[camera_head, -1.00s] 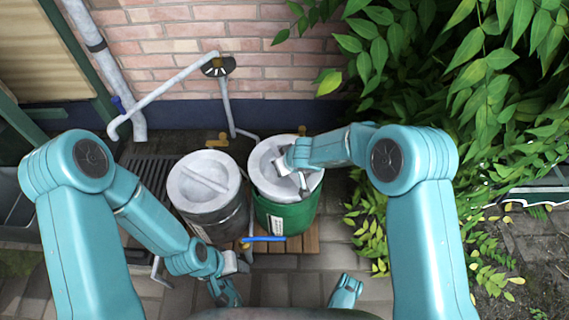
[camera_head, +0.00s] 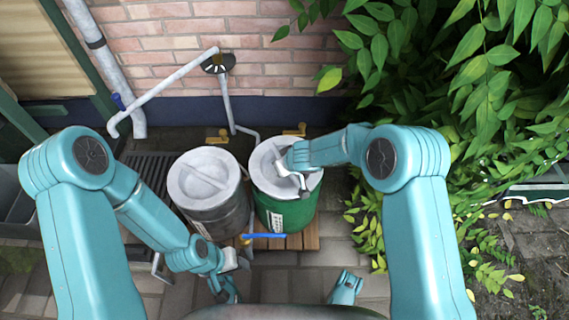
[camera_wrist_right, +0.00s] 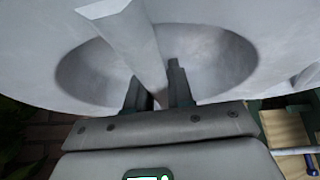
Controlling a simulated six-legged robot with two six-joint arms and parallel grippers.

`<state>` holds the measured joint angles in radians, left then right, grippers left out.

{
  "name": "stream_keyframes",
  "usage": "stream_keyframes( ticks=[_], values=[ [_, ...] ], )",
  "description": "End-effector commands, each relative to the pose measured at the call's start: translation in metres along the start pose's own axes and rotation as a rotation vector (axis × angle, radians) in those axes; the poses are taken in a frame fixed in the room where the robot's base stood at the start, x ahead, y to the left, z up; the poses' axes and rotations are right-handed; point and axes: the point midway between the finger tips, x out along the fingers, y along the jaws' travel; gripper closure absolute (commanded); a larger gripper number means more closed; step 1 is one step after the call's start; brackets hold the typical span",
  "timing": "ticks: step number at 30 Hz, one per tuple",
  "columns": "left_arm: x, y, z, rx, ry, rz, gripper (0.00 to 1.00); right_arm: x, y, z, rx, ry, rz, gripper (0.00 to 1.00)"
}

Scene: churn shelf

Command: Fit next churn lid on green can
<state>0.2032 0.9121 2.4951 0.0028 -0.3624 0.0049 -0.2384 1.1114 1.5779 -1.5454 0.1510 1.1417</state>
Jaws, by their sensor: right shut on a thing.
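The green can (camera_head: 268,215) stands on the wooden slats, with a grey round lid (camera_head: 262,158) at its top. I cannot tell whether the lid is fully seated. My right gripper (camera_head: 292,178) is over the lid. In the right wrist view, my right gripper (camera_wrist_right: 158,88) is shut on the lid's raised handle bar (camera_wrist_right: 135,40), which crosses a round recess. The dark grey can (camera_head: 218,220) stands just left with its own grey lid (camera_head: 204,175) on. My left gripper (camera_head: 243,262) is low in front of that can, and its jaws are too small to read.
A blue bar (camera_head: 263,236) lies at the front of the wooden slats (camera_head: 305,238). A pipe (camera_head: 165,90) and brick wall (camera_head: 270,75) are behind the cans. Leafy plants (camera_head: 480,110) crowd the right. A dark grating (camera_head: 150,178) lies left of the cans.

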Motion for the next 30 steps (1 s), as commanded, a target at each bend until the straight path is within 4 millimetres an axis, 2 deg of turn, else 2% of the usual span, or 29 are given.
stream_keyframes(
  ticks=[26,27,30],
  values=[
    [0.000,0.000,0.000,0.000,0.000,0.000,0.57,0.009,0.000,0.005,0.000,0.003,0.001,1.00],
    [0.000,0.000,0.000,0.000,0.000,0.000,0.57,0.009,0.000,0.005,0.000,0.003,0.001,0.75],
    [0.000,0.000,0.000,0.000,0.000,0.000,0.57,0.009,0.000,0.005,0.000,0.002,0.001,0.49]
  ],
)
